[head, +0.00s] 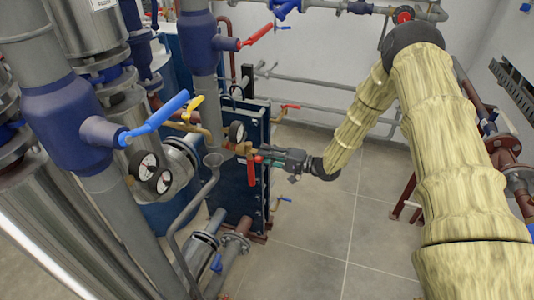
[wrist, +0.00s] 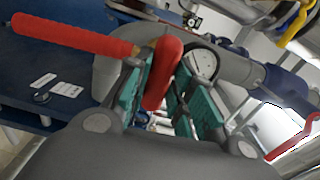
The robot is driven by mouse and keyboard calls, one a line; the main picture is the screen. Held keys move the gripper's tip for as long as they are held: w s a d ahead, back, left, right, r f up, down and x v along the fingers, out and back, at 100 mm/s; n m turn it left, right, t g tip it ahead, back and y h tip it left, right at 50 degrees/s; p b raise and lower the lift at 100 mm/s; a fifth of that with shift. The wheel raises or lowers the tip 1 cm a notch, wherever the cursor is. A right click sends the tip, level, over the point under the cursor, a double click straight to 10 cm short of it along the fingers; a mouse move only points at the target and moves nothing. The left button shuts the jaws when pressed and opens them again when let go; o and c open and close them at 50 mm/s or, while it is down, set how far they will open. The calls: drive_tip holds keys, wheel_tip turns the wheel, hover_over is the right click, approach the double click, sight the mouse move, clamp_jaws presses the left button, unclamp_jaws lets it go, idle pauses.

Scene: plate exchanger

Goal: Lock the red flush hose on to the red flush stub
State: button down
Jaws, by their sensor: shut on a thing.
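My gripper (head: 268,157) reaches in from the right, its tip at the brass and red fitting (head: 244,150) in front of the dark blue plate exchanger (head: 232,185). In the wrist view my gripper (wrist: 166,66) has its green pads on either side of a thick, curved red piece (wrist: 164,74) and is shut on it. I cannot tell whether this piece is the flush hose, its collar or part of the stub. A long red lever grip (wrist: 72,36) runs left from the brass part beside it. In the head view this grip (head: 251,172) hangs downward. The joint itself is hidden by the pads.
A pressure gauge (head: 237,131) sits close to my gripper, just above and left. Upright pipes with a blue valve lever (head: 160,115) and a red one (head: 256,36) stand at left. The tiled floor (head: 325,235) is open to the right.

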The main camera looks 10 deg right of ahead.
drive_tip(key=shift+w+r+m, duration=0.2)
drive_tip(key=shift+r+m, duration=0.1)
drive_tip(key=shift+m, duration=0.8)
drive_tip(key=c, duration=1.3)
unclamp_jaws()
drive_tip(key=shift+o, duration=1)
drive_tip(key=shift+a+f, duration=0.15)
drive_tip(key=shift+s, duration=0.1)
drive_tip(key=v, duration=1.2)
drive_tip(key=shift+f, duration=0.1)
